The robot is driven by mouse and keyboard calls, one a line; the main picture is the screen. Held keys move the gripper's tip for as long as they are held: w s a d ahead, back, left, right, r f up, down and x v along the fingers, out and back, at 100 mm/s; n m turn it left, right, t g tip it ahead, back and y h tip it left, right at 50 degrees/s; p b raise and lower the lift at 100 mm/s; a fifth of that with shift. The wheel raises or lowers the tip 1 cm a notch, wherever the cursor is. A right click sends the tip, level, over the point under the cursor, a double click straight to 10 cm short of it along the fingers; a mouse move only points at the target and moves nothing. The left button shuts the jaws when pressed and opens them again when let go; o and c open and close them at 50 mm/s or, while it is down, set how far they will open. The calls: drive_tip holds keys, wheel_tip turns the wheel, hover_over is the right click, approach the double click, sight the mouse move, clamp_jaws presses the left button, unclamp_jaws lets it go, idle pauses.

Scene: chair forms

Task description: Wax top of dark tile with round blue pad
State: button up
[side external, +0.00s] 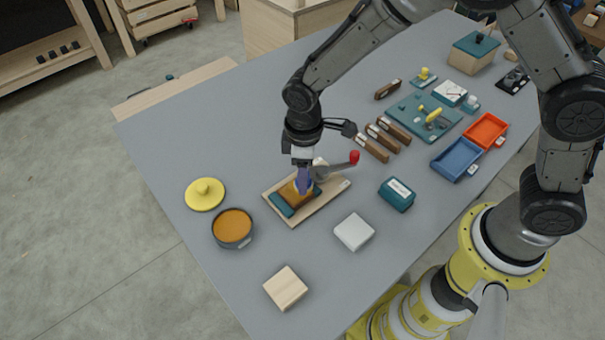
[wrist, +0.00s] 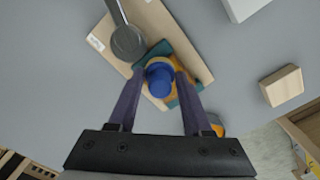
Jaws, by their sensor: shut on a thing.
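The dark teal tile (side external: 281,206) lies on a pale wooden board (side external: 333,193), and an amber coat covers much of its top. It also shows in the wrist view (wrist: 187,101). My gripper (side external: 303,186) is shut on the blue pad's knob, above the tile's amber area. The round blue pad (wrist: 160,78) sits between my two fingers in the wrist view, with amber around it. Its underside is hidden, so I cannot tell whether it touches the tile. A clamp with a red-tipped handle (side external: 353,158) stands at the board's far side; its grey arm (wrist: 127,42) shows in the wrist view.
An open tin of amber wax (side external: 232,226) and a yellow knobbed lid (side external: 204,194) stand left of the board. A pale wood block (side external: 286,287), a white block (side external: 354,232) and a teal box (side external: 397,194) lie nearer the front. Blue (side external: 457,158) and orange (side external: 486,131) trays are at right.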

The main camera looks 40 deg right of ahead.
drive_tip(key=shift+a, duration=2.75)
drive_tip(key=shift+w, duration=0.15)
drive_tip(key=shift+d, duration=3.3)
drive_tip(key=shift+a+r, duration=0.1)
drive_tip(key=shift+a, duration=3.35)
wheel_tip(320, 180, up, 8)
drive_tip(key=shift+d, duration=0.1)
